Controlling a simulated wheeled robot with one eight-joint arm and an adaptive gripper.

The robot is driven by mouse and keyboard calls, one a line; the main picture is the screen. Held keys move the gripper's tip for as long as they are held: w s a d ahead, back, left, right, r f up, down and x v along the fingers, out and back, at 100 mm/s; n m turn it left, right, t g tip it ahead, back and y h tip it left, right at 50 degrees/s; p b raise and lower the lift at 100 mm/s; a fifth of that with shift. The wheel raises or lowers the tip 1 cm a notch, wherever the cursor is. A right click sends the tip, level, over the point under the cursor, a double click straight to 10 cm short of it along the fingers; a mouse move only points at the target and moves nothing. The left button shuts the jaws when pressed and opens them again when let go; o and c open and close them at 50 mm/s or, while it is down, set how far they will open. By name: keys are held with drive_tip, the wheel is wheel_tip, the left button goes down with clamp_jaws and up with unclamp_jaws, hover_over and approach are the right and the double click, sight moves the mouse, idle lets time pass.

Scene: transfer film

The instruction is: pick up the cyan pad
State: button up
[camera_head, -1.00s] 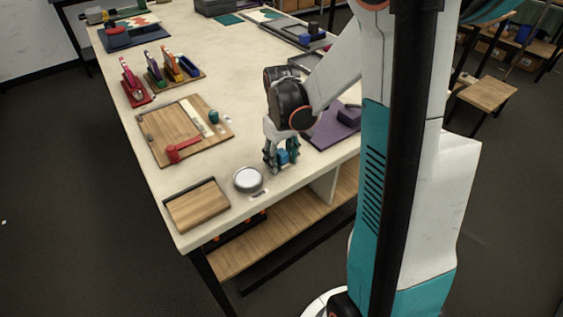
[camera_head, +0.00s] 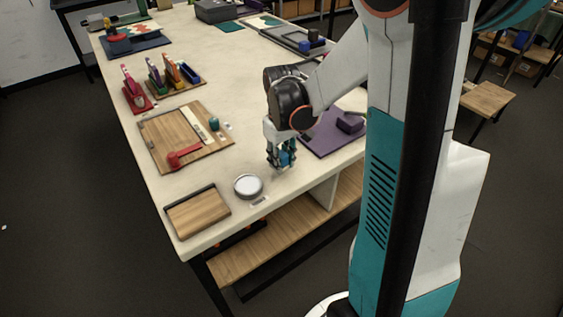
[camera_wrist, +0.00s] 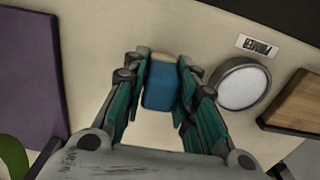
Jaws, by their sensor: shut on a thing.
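The cyan pad (camera_wrist: 160,88) looks like a small blue block with a pale tan end in the wrist view. It sits between the two teal fingers of my gripper (camera_wrist: 161,72), which is shut on it from both sides. In the head view my gripper (camera_head: 281,164) points down over the near edge of the table, and the blue of the pad (camera_head: 287,158) shows between the fingers. The fingers hide part of it. I cannot tell whether the pad touches the tabletop.
A round silver tin (camera_head: 248,185) and a wooden tray (camera_head: 197,210) stand to the left. A wooden board (camera_head: 170,145) with a red tool (camera_head: 185,156) lies behind the tin.

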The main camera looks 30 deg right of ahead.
sight(281, 153)
wheel_tip(281, 153, up, 18)
drive_tip(key=p, duration=0.5)
drive_tip(key=shift+o, duration=1.4)
drive_tip(key=shift+c, duration=1)
drive_tip(key=shift+p, duration=0.3)
